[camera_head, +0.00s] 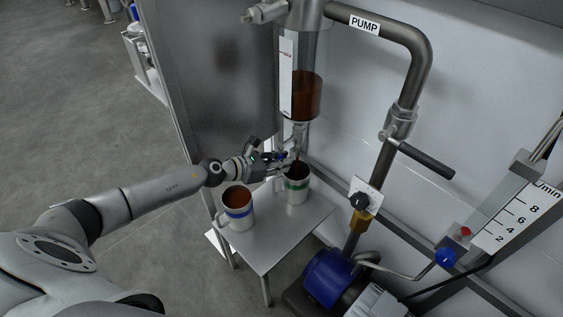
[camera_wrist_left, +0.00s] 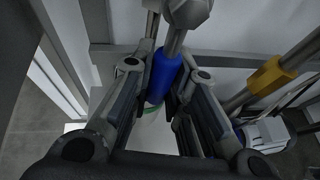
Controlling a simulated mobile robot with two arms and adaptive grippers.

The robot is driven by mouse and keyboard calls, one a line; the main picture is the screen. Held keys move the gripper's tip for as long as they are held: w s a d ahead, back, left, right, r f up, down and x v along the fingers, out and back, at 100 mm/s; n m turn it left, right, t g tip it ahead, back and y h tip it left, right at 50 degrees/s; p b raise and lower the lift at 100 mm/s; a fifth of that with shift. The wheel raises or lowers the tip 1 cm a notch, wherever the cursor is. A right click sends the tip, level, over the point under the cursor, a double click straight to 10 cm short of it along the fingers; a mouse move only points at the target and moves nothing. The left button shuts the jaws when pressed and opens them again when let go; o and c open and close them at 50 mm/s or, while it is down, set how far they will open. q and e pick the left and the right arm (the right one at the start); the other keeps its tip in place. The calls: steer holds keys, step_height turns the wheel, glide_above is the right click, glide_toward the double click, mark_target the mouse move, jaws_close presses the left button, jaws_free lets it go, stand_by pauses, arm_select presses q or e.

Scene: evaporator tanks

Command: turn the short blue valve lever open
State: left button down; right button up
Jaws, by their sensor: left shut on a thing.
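The short blue valve lever (camera_wrist_left: 160,76) lies between the fingers of my left gripper (camera_wrist_left: 166,92) in the left wrist view. The gripper is shut on it. In the head view my left gripper (camera_head: 272,158) is at the valve under the sight glass (camera_head: 304,85), which holds brown liquid. Only a small blue part of the lever shows there. A thin dark streak under the valve outlet reaches toward the green-banded mug (camera_head: 296,196) below. My right gripper is not in view.
A mug with a blue band (camera_head: 238,213), holding brown liquid, stands on the small metal table (camera_head: 268,250) left of the green-banded mug. A pipe marked PUMP, a black-handled valve (camera_head: 425,160) and a blue pump motor (camera_head: 332,276) are to the right. A metal panel stands behind my arm.

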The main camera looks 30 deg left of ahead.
arm_select(q)
steer(key=shift+a, duration=0.1)
steer(key=c, duration=1.4)
jaws_free()
steer(key=shift+c, duration=0.2)
steer(key=shift+o, duration=0.3)
steer(key=v, duration=1.2)
